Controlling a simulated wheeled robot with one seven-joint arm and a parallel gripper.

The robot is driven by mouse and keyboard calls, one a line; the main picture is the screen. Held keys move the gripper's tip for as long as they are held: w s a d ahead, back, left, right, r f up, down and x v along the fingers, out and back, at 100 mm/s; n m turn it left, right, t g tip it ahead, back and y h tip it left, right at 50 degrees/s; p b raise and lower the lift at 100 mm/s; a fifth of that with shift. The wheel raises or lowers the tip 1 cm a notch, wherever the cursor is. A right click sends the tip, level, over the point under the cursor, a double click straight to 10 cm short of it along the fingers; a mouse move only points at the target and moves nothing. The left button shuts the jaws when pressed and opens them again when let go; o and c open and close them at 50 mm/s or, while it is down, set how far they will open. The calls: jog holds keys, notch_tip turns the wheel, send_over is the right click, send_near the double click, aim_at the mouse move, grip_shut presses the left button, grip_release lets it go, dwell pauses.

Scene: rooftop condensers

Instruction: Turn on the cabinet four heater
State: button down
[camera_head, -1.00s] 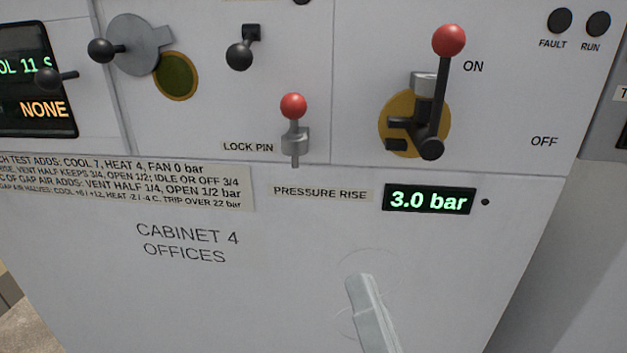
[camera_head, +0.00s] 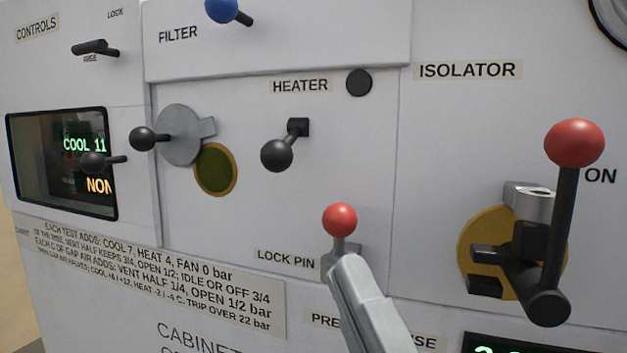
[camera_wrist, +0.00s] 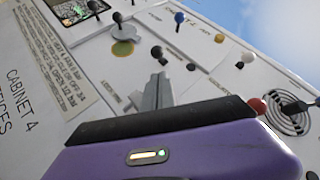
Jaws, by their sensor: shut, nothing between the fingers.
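The cabinet four heater switch (camera_head: 278,154) is a black ball-ended lever under the HEATER label (camera_head: 300,85), pointing down and left. A dark round lamp (camera_head: 359,82) sits beside the label. My gripper (camera_head: 345,266) is shut and empty, its tip in front of the LOCK PIN, below and right of the heater lever. The red-knobbed lock pin (camera_head: 340,220) shows above the fingertips, its lower part hidden; I cannot tell whether they touch. In the wrist view the shut fingers (camera_wrist: 158,82) point up the panel.
The isolator lever (camera_head: 574,144) with a red knob stands up near ON at the right. A grey disc with a black knob (camera_head: 144,139) and a display window (camera_head: 62,163) are at the left. A blue knob (camera_head: 222,10) is at the top.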

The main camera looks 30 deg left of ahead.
jog(key=shift+a+r, duration=0.1)
jog(key=p, duration=0.3)
send_near(287, 145)
jog(key=w+a+r, duration=0.1)
jog(key=w+a, duration=0.2)
jog(key=shift+x, duration=0.85)
jog(key=shift+w+r, duration=0.1)
